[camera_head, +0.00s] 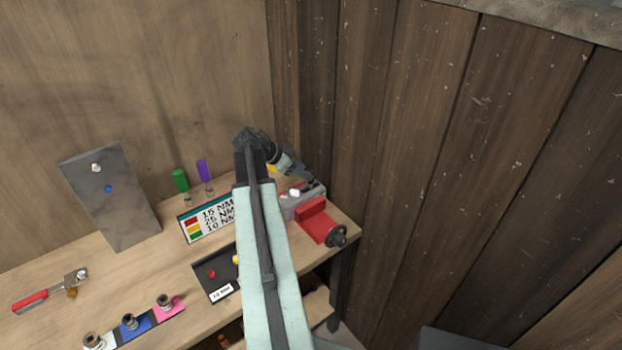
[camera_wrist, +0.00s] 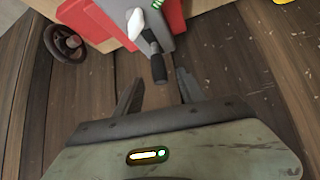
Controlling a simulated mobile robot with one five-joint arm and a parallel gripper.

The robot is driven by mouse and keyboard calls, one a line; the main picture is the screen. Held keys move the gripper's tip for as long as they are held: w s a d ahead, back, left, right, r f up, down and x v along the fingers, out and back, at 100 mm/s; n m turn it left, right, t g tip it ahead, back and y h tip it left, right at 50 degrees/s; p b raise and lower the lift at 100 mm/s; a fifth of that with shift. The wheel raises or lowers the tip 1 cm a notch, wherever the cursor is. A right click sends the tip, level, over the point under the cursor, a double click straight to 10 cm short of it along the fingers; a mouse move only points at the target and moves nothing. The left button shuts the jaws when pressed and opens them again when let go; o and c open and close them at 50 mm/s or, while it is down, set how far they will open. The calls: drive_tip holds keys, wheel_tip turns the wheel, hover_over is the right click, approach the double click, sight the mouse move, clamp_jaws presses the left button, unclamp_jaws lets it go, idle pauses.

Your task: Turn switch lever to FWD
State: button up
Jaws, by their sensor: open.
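In the head view my gripper (camera_head: 312,182) is over the grey box (camera_head: 291,206) at the bench's right end, and the lever cannot be made out. No FWD marking is readable.
A dark plank wall (camera_head: 420,130) is close on the right. A label board (camera_head: 208,220), a black tray (camera_head: 212,284) and a grey panel (camera_head: 112,195) occupy the bench leftward.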

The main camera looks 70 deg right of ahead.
drive_tip(key=b+x, duration=0.2)
drive_tip(key=x, duration=0.2)
drive_tip(key=shift+d+f, duration=0.1)
drive_tip(key=shift+f, duration=0.15)
drive_tip(key=shift+s+r, duration=0.1)
drive_tip(key=shift+r, duration=0.05)
clamp_jaws()
idle(1.0)
